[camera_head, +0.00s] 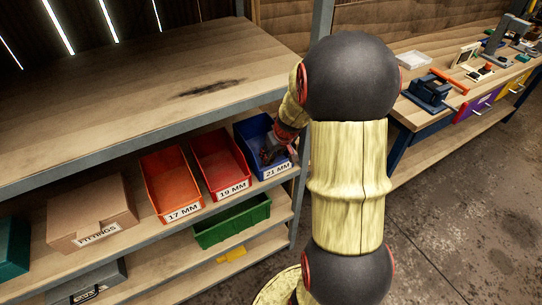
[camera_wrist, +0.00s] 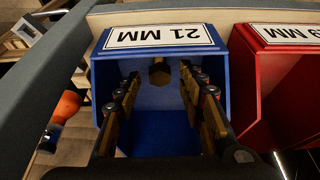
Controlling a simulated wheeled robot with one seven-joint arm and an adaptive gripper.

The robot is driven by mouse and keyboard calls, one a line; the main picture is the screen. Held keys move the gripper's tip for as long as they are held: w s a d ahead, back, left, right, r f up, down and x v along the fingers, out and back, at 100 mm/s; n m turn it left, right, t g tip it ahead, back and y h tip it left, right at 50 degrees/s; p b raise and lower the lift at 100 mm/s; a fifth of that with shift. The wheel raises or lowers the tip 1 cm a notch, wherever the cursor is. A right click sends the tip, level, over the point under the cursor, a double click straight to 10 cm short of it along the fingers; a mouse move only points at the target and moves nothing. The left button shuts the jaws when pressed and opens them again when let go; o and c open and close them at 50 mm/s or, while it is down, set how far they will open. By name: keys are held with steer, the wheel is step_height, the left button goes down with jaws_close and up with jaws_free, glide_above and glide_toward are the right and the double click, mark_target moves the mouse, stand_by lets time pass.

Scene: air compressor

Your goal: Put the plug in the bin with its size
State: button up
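The blue bin labelled 21 MM (camera_head: 252,130) is at the right end of the shelf row, and it also shows in the wrist view (camera_wrist: 100,75). My gripper (camera_head: 270,155) reaches into it. In the wrist view my gripper (camera_wrist: 160,78) has its two fingers spread apart inside the bin. A brass hex-headed plug (camera_wrist: 159,72) shows in the bin, between and just beyond the fingertips, with gaps to both fingers. I cannot tell whether it rests on the floor or against the wall. The red bin labelled 19 MM (camera_head: 220,163) and the orange bin labelled 17 MM (camera_head: 172,184) stand to the left.
A cardboard FITTINGS box (camera_head: 92,212) stands left of the bins. A green bin (camera_head: 232,222) is on the shelf below. The wooden shelf above (camera_head: 120,110) is bare. A workbench (camera_head: 420,112) with tools stands at right.

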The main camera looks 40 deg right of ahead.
steer(key=d+p+v, duration=0.1)
steer(key=p+v, duration=0.1)
steer(key=v, duration=0.7)
steer(key=s+a+r+n, duration=0.1)
steer(key=a+r, duration=0.4)
steer(key=a, duration=0.3)
steer(key=s+a+r+n, duration=0.1)
steer(key=a+r, duration=0.4)
steer(key=a, duration=0.4)
steer(key=s+a+r, duration=0.3)
steer(key=s+a, duration=0.3)
steer(key=s+a+r+t+y, duration=0.1)
steer(key=s+a+r, duration=0.2)
steer(key=s+a, duration=0.3)
steer(key=shift+s+a+r+n, duration=0.3)
steer(key=shift+s+n, duration=0.1)
steer(key=shift+s, duration=0.2)
